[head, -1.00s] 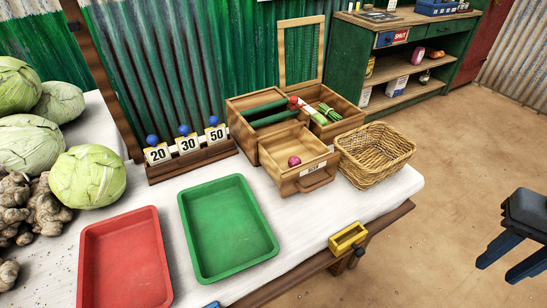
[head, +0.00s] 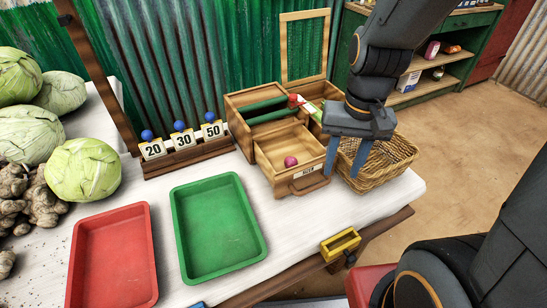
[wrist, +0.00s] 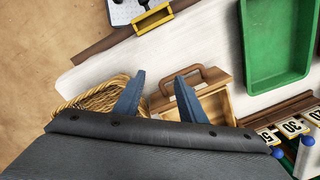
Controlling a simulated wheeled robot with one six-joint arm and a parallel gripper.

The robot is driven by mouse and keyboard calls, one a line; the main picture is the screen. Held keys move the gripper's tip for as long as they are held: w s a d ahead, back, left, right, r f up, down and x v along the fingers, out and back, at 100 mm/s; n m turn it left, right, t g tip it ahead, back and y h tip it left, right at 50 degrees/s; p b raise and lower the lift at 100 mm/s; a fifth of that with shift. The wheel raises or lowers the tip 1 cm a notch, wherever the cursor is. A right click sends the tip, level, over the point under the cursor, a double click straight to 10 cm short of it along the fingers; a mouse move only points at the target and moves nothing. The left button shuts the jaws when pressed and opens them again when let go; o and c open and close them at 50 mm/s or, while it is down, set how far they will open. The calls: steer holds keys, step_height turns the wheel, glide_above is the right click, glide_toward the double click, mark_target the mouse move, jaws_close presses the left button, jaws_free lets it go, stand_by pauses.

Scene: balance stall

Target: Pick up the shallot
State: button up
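A small pinkish-purple shallot (head: 290,162) lies in the pulled-out wooden drawer (head: 312,183) of the wooden box on the table. My gripper (head: 342,174) points down with its blue fingers apart and nothing between them. In the head view it is right of the shallot, over the drawer's right side and the wicker basket's left edge. In the wrist view my gripper (wrist: 160,77) has the drawer (wrist: 219,102) at its right and the basket (wrist: 92,97) at its left. The shallot does not show in the wrist view; my gripper body covers part of the drawer.
The wicker basket (head: 398,157) stands right of the drawer. An empty green tray (head: 218,228) and red tray (head: 112,258) lie to the left. A yellow holder (head: 341,244) is at the table's front edge.

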mark_target(294, 158)
steer(key=w+a+m+p, duration=0.1)
steer(key=w+m, duration=0.1)
steer(key=w+a+m+y+p, duration=0.1)
steer(key=w+m+p, duration=0.1)
steer(key=m, duration=0.1)
steer(key=w+a+m+p, duration=0.1)
steer(key=w+a+m, duration=0.1)
steer(key=m, duration=0.1)
steer(key=shift+w+r+y+p, duration=0.25)
steer(key=shift+r+y+p, duration=0.05)
steer(key=shift+p, duration=0.1)
steer(key=w+a+f+m+p, duration=0.1)
steer(key=w+f+m, duration=0.1)
steer(key=f, duration=0.1)
steer(key=w+a+f+m+p, duration=0.1)
steer(key=w+f+m+p, duration=0.1)
steer(key=f+m, duration=0.1)
steer(key=w+a+f+m+y+p, duration=0.1)
steer(key=w+a+f+m, duration=0.1)
steer(key=f, duration=0.1)
steer(key=shift+m+p, duration=0.35)
steer(key=shift+m, duration=0.05)
steer(key=shift+a+f, duration=0.25)
steer(key=shift+f, duration=0.4)
steer(key=c, duration=0.8)
